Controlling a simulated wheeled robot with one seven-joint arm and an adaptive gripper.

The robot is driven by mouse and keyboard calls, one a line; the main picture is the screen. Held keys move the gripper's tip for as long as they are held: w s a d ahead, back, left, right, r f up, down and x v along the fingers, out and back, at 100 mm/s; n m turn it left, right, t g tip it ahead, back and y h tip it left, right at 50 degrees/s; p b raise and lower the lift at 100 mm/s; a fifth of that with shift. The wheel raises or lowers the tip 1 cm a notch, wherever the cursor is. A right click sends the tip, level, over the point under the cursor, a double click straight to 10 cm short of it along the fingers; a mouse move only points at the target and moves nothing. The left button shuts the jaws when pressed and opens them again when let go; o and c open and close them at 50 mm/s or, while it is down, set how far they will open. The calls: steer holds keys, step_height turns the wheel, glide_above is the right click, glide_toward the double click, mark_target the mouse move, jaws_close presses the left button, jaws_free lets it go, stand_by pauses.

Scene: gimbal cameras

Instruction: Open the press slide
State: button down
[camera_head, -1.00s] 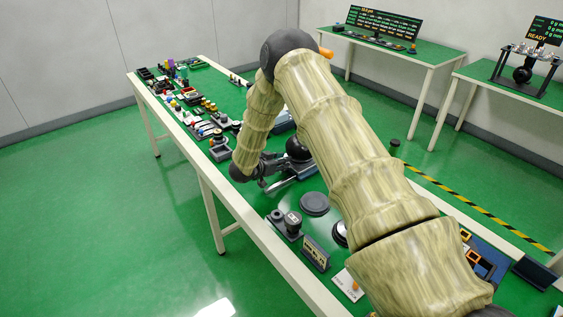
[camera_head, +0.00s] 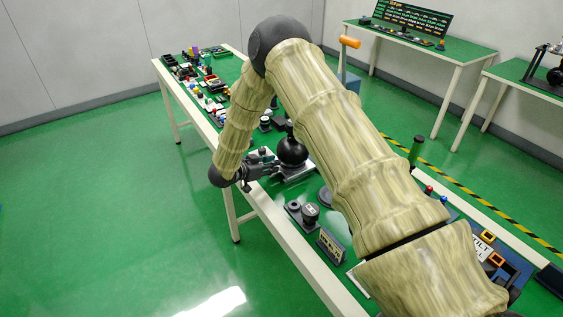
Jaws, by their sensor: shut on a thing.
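A black ball (camera_head: 292,152) sits on a flat grey base (camera_head: 297,174) near the front edge of the green table; I take this as the press slide. My gripper (camera_head: 268,166) is at the left side of the ball, low over the table edge. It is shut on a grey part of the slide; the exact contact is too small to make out. A blue-grey body (camera_head: 350,82) with an orange handle (camera_head: 349,42) shows behind my arm. My arm hides much of the table between them.
A dark fixture with round knobs (camera_head: 302,212) and a small sign (camera_head: 331,246) stand in front of the slide. Several small parts (camera_head: 212,100) crowd the table's far left end. The floor left of the table is free.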

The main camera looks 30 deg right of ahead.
steer(key=shift+a, duration=0.25)
steer(key=c, duration=1.3)
jaws_free()
steer(key=shift+a, duration=0.2)
steer(key=shift+d, duration=0.25)
steer(key=v, duration=1.2)
